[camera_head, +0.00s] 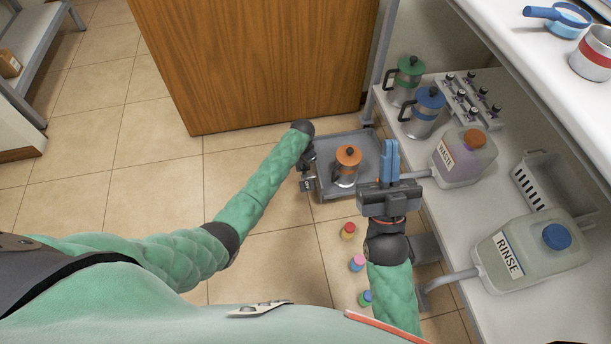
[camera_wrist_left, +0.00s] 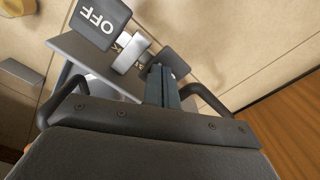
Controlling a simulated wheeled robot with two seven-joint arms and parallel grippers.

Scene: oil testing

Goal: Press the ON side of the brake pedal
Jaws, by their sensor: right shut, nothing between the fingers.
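The brake pedal sits at the near left corner of the cart. In the left wrist view its grey OFF pad (camera_wrist_left: 97,22) is at the top left, with a pale middle piece (camera_wrist_left: 131,54) beside it. A dark pad (camera_wrist_left: 174,63) at the other end is partly hidden behind my left gripper (camera_wrist_left: 160,72), whose fingers are together at that pad; I cannot tell whether they touch it. In the head view the OFF pad (camera_head: 308,185) shows below my left gripper (camera_head: 309,160). My right gripper (camera_head: 391,158), with blue fingers, is shut and empty right of the cart.
The cart's grey tray (camera_head: 335,142) carries an orange-lidded pot (camera_head: 347,167). A wooden panel (camera_head: 250,60) stands behind it. Floor left is clear.

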